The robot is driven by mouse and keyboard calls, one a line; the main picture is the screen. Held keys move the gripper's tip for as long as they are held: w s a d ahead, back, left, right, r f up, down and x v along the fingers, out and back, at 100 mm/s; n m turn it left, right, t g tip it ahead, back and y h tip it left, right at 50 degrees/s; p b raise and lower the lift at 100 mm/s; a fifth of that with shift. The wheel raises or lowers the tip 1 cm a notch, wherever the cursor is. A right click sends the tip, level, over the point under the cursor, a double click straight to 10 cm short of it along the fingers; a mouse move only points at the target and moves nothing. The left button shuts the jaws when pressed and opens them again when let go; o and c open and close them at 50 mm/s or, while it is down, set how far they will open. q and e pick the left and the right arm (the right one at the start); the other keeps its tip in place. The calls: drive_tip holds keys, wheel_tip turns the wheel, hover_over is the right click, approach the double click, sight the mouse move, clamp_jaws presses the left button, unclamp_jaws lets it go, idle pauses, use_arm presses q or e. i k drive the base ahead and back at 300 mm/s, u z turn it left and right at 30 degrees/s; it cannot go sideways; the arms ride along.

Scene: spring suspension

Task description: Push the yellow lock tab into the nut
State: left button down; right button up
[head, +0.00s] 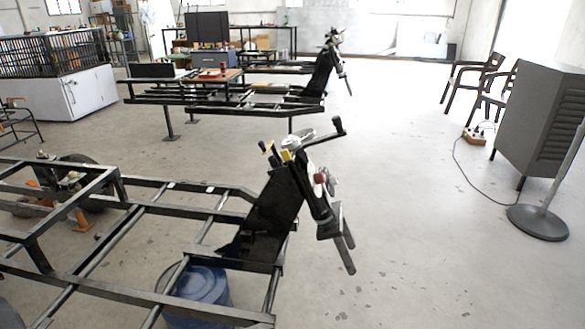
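A dark spring-compressor-like stand (275,210) rises at the end of the near black metal frame. Small yellow parts show at its top: one piece (287,155) beside a silver round part (298,138), and another (267,147) a little to the left. I cannot tell which of them is the lock tab, and the nut is too small to make out. A black crank handle (338,126) sticks up to the right. A red round part (320,178) sits on the right side. Neither of my grippers is in view.
The near black frame (150,210) fills the lower left, with a blue drum (200,290) under it. A similar frame (215,107) stands behind. A grey cabinet (540,120) and a round pole base (538,222) are at right. The floor right of the stand is clear.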

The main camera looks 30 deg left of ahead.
sight(286, 155)
drive_tip(key=u, duration=0.45)
drive_tip(key=i, duration=0.65)
drive_tip(key=u, duration=0.5)
